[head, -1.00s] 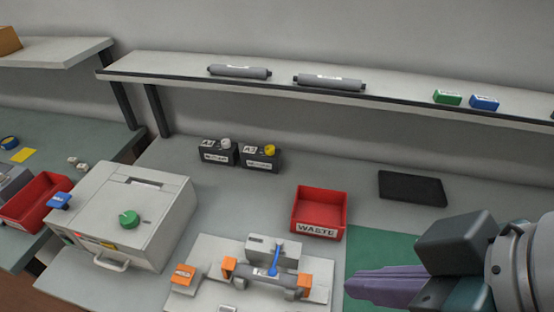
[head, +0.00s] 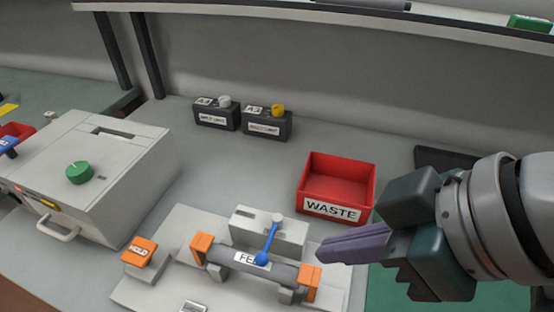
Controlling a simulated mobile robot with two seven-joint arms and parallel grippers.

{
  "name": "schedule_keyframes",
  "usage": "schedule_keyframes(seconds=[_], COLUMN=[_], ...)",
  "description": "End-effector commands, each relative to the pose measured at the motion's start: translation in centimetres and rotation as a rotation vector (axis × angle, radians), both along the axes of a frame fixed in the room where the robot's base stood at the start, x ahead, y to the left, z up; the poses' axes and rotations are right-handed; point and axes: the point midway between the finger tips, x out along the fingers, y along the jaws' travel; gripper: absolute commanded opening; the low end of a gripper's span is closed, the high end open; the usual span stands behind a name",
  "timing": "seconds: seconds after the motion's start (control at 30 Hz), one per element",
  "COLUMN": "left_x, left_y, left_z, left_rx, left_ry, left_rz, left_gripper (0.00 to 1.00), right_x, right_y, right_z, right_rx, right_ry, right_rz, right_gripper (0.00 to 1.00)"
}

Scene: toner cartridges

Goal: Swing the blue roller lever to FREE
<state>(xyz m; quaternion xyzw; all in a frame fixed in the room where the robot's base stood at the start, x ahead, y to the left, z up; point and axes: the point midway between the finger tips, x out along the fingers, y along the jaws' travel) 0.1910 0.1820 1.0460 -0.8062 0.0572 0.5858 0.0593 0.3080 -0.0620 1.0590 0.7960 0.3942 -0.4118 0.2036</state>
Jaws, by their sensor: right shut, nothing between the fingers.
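The blue roller lever (head: 268,243) stands at the roller fixture in the lower middle of the head view. Its pivot end is on a light grey block (head: 245,224), and its blue ball end lies over the grey roller (head: 285,271). A white label on the roller is partly covered by the lever; only its first letters, like "FE", can be read. Orange holders (head: 309,282) sit at both roller ends. My right gripper (head: 322,252) is shut and empty, to the right of the lever and apart from it. My left gripper is not in view.
A red WASTE bin (head: 336,207) stands behind my right gripper. An orange HOLD block (head: 139,252) is left of the roller. A white machine with a green knob (head: 79,172) stands at left. A green mat (head: 390,290) lies at right.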

Motion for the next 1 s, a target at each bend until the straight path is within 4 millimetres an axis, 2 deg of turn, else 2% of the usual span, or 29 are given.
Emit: schedule_keyframes(seconds=[0.2, 0.33, 0.8, 1.0], left_x=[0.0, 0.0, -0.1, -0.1], left_y=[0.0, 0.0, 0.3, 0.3], left_z=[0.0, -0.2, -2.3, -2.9], left_rx=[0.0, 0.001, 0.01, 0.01], left_ry=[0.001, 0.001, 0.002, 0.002], left_rz=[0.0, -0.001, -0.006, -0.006], left_gripper=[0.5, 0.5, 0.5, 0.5], right_x=[0.0, 0.4, 3.6, 4.6], right_y=[0.1, 0.6, 4.8, 6.0], right_z=[-0.1, -1.0, -8.7, -10.7], right_rx=[0.0, 0.001, 0.0, 0.0], right_ry=[0.0, 0.001, 0.002, 0.0], right_rz=[-0.001, -0.002, -0.002, -0.001], right_gripper=[0.0, 0.0, 0.0, 0.0])
